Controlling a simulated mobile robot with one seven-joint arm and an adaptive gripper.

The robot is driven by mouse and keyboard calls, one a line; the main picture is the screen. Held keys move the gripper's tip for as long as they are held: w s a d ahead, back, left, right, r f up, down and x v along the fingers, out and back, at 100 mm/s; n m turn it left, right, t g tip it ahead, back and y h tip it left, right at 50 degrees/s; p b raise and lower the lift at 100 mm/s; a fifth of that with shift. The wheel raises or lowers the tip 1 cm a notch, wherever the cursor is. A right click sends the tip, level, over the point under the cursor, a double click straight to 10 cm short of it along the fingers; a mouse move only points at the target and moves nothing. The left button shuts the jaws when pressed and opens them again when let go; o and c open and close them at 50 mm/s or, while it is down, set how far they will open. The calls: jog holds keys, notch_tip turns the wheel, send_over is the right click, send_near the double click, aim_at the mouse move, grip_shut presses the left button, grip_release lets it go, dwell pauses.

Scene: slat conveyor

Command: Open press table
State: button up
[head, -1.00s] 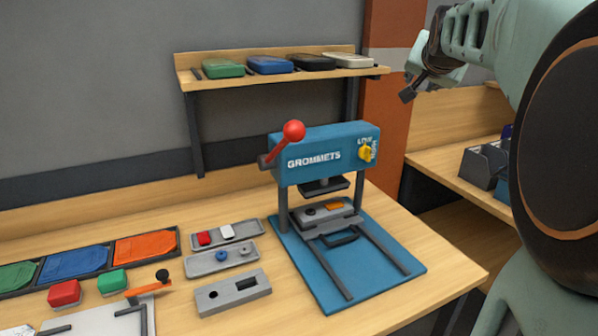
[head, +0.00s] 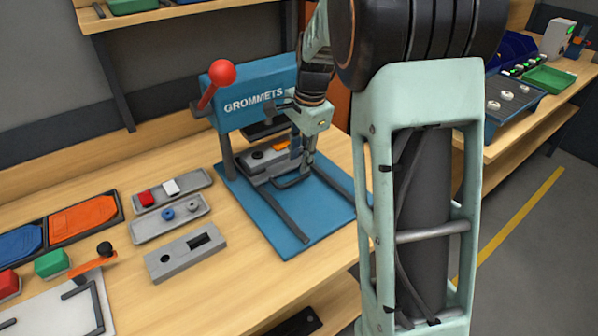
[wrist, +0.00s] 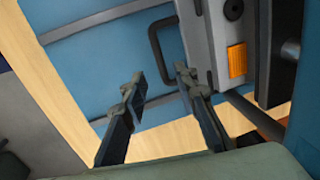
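The blue grommet press (head: 250,92) stands on the workbench with its red-knobbed lever up. Its grey press table (head: 260,170) sits at the back end of two dark rails, under the press head. It carries a die with an orange piece (wrist: 237,60). The table's dark U-shaped handle (head: 288,183) sticks out at its front; in the wrist view the handle (wrist: 153,45) lies just beyond my fingertips. My gripper (wrist: 158,80) is open and empty, its two fingers apart. In the head view my gripper (head: 307,160) is close to the handle; contact cannot be told.
Left of the press are a grey block with holes (head: 180,255) and small-parts trays (head: 150,230). A red ball lever knob (head: 222,73) rises at the press's left. The rails' front part and blue base are clear.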

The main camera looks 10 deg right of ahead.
aim_at(297, 179)
jog(key=f, duration=0.4)
jog(key=w+f, duration=0.1)
jog(key=f, duration=0.1)
jog(key=shift+w+a+f, duration=0.1)
jog(key=shift+a+f, duration=0.05)
jog(key=shift+f, duration=0.1)
grip_shut()
